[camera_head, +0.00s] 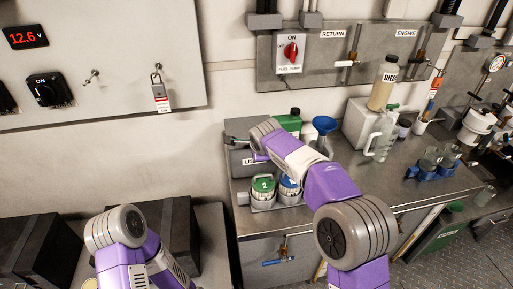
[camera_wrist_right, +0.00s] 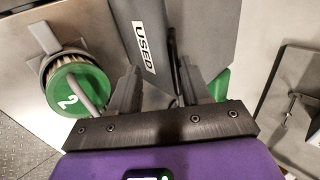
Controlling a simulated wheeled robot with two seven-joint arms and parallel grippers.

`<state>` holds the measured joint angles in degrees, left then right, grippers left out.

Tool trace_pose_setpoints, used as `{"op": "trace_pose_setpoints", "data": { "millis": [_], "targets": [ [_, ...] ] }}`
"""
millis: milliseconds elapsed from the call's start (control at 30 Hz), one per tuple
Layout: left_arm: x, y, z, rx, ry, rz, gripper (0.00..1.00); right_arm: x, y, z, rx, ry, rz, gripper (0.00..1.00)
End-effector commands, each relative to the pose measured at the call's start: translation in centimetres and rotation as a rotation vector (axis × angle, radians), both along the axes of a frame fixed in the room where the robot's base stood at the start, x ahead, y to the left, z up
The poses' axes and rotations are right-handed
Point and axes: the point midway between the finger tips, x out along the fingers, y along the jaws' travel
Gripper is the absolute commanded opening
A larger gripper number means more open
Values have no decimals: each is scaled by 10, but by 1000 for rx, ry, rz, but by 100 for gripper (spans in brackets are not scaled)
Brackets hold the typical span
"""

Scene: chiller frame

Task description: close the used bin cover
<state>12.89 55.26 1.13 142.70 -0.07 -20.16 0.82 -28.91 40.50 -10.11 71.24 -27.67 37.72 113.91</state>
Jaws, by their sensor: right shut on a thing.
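The grey used bin (camera_head: 244,160) stands at the left end of the steel bench, its label partly hidden by my right arm. In the right wrist view the grey panel with the USED label (camera_wrist_right: 143,45) fills the top middle, with a thin dark bar (camera_wrist_right: 176,65) beside it. My right gripper (camera_wrist_right: 160,80) is at this bin, its fingers apart around a part of it; the dark bar lies close to one finger. The contact and the exact angle of the cover are hidden. My left arm shows low at the left; its gripper is out of frame.
Green-topped filter number 2 (camera_head: 263,186) and a blue-topped one (camera_head: 289,186) stand just in front of the bin. A blue funnel (camera_head: 324,125) and a green container (camera_head: 290,121) are behind my arm. A diesel bottle (camera_head: 383,83) stands on a block farther right.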

Motion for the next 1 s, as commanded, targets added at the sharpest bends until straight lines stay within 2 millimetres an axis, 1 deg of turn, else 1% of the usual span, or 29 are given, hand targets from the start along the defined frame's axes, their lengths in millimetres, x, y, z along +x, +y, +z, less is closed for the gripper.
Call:
{"op": "trace_pose_setpoints", "data": {
  "millis": [33,133,267,400,600,1000],
  "targets": [
    [0,0,0,0,0,0,43,-3,-1,-9,-8,22,-2,36],
    [0,0,1,0,0,0,43,-6,-1,-4,-9,20,-2,36],
    [0,0,4,0,0,0,43,-17,-3,14,-6,15,-1,36],
    [0,0,8,0,0,0,43,-33,-5,35,-3,8,1,36],
    [0,0,11,0,0,0,43,-47,-8,54,-1,4,-1,36],
    [0,0,11,0,0,0,43,-49,-9,57,-1,1,-1,36]
  ]
}}
